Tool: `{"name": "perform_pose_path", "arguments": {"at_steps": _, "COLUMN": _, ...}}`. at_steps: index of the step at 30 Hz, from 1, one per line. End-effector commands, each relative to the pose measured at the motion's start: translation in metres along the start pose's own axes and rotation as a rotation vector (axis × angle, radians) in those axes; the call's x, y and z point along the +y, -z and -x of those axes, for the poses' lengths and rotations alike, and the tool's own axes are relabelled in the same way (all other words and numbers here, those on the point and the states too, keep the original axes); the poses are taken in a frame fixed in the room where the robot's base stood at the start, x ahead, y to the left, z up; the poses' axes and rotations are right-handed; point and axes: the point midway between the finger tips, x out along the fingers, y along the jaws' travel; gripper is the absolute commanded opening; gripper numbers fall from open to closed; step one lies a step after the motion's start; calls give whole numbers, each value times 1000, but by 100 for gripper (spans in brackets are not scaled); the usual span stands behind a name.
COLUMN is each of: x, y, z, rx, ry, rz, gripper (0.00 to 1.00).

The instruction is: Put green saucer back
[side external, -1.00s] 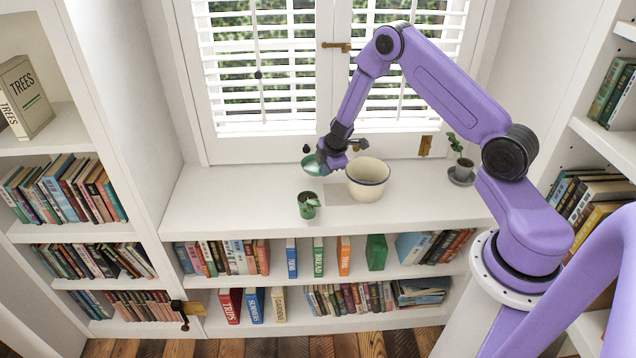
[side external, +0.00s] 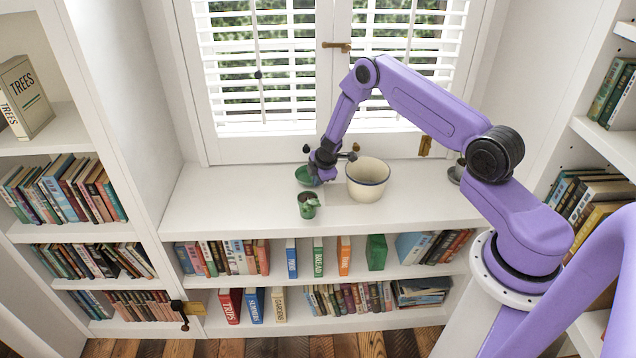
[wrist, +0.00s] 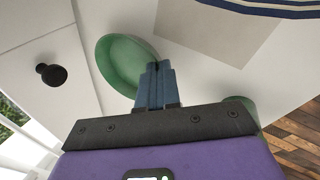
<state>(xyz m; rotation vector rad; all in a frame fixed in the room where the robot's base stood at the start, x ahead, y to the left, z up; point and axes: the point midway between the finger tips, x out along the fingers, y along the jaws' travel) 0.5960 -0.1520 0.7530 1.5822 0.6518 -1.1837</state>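The green saucer (side external: 304,177) is low over the white window shelf, left of the cream pot and behind the small green pot. I cannot tell whether it touches the shelf. My gripper (side external: 319,177) points down at the saucer's right side. In the wrist view the fingers (wrist: 157,82) are together on the rim of the saucer (wrist: 112,62). The small green pot (side external: 308,207) with a plant stands in front; part of it shows beside my gripper in the wrist view (wrist: 243,103).
The cream pot (side external: 367,188) with a dark blue rim stands close to the right of my gripper. A grey saucer (side external: 455,174) is partly hidden behind my arm. The white shelf (side external: 235,205) is clear at left. Books fill the shelves below.

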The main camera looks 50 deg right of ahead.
Motion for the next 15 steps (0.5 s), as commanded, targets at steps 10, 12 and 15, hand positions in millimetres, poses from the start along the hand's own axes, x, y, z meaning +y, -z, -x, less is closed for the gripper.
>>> {"name": "perform_pose_path", "arguments": {"at_steps": 10, "x": -6, "y": 0, "z": -13, "rx": 0, "ry": -2, "rz": 1, "gripper": 0}}
{"name": "perform_pose_path", "arguments": {"at_steps": 12, "x": -6, "y": 0, "z": -12, "rx": 0, "ry": -2, "rz": 1, "gripper": 0}}
{"name": "perform_pose_path", "arguments": {"at_steps": 15, "x": -6, "y": 0, "z": -13, "rx": 0, "ry": -1, "rz": 0, "gripper": 0}}
